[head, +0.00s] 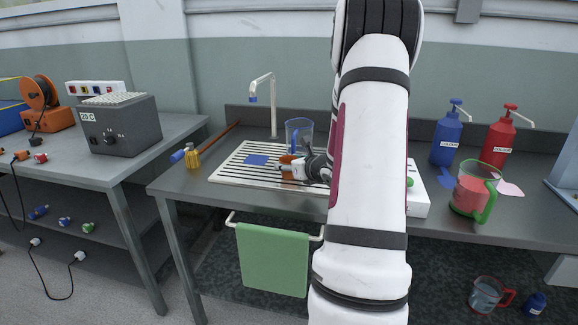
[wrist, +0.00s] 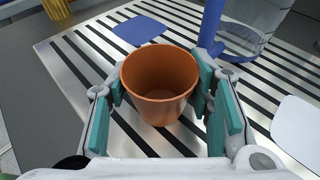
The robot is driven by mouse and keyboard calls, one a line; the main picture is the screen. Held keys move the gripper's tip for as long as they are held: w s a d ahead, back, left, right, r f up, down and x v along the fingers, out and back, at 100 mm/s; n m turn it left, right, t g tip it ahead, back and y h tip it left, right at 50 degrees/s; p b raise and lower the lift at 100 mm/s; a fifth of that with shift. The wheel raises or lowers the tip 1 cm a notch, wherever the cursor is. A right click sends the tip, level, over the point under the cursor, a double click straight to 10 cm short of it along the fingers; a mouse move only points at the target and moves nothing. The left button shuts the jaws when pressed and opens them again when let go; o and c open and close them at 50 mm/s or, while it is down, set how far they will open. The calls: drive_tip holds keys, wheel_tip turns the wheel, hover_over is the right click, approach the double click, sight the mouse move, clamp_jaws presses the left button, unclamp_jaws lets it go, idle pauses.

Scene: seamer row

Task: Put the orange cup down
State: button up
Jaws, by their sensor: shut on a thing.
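The orange cup (wrist: 158,88) is upright between the two teal-padded fingers of my gripper (wrist: 160,95) in the wrist view. The fingers are shut on its sides, and its inside looks empty. The slatted drainer (wrist: 70,80) lies below and around it; I cannot tell whether the cup's base touches it. In the head view, only a small part of the orange cup (head: 290,159) shows at my gripper (head: 294,168), over the drainer (head: 225,172); my arm hides the drainer's right part.
A blue square (head: 256,160) lies on the drainer. A clear jug with a blue handle (head: 299,134) stands just behind the cup. A tap (head: 262,90) rises behind the drainer. A red-filled jug (head: 470,190) and blue and red bottles (head: 446,138) stand at right.

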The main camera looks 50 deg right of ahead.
drive_tip(key=o, duration=1.1)
drive_tip(key=shift+f, duration=0.1)
drive_tip(key=shift+o, duration=0.2)
